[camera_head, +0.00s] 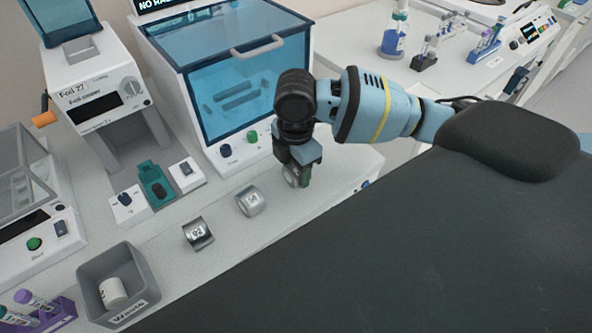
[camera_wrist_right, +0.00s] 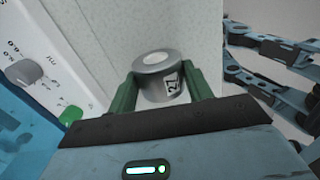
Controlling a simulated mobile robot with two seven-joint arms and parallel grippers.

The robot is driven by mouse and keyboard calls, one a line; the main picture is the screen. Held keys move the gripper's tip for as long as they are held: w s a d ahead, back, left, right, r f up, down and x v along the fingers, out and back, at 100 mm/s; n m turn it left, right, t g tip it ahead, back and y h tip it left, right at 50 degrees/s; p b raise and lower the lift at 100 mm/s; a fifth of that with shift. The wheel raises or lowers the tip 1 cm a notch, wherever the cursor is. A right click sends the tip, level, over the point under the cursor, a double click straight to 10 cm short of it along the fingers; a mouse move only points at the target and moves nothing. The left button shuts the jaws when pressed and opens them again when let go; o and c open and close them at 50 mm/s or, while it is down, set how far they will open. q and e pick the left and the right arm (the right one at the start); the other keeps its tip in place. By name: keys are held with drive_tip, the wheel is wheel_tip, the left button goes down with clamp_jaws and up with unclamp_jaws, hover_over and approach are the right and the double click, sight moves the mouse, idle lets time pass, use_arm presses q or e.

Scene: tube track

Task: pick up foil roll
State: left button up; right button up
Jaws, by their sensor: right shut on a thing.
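A silver foil roll (camera_wrist_right: 157,77) marked 27 sits between the green fingers of my right gripper (camera_wrist_right: 155,90) in the right wrist view. The fingers are shut on its sides. In the head view my right gripper (camera_head: 298,178) hangs over the bench, right of two other rolls, and the held roll (camera_head: 291,177) is partly hidden by a finger. A silver roll (camera_head: 250,201) and another roll marked 92 (camera_head: 198,234) stand on the bench in a slanting row. My left gripper is not in view.
A foil machine labelled Foil 27 (camera_head: 93,85) stands at the left. A blue-windowed cabinet (camera_head: 235,85) is behind my right gripper. A grey bin (camera_head: 125,262) with a white roll stands near the front, beside a purple tube rack (camera_head: 45,315). Bench around the loose rolls is clear.

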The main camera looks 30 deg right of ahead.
drive_tip(key=shift+r, duration=0.1)
drive_tip(key=shift+r, duration=0.6)
wheel_tip(320, 180, up, 2)
drive_tip(key=shift+r, duration=0.1)
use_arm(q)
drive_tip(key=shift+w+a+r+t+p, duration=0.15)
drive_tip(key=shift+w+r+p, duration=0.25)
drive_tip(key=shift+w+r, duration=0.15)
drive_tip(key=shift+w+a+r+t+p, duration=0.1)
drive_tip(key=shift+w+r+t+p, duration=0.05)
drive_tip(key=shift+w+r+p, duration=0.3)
use_arm(e)
drive_tip(key=shift+s+a+r, duration=0.25)
drive_tip(key=shift+s+a, duration=1.1)
drive_tip(key=shift+s, duration=0.95)
drive_tip(key=shift+s+a+r, duration=0.2)
drive_tip(key=shift+s+a, duration=1.2)
drive_tip(key=shift+s, duration=0.85)
drive_tip(key=shift+s+a+r, duration=0.25)
drive_tip(key=shift+s+a, duration=1.1)
drive_tip(key=shift+s, duration=0.95)
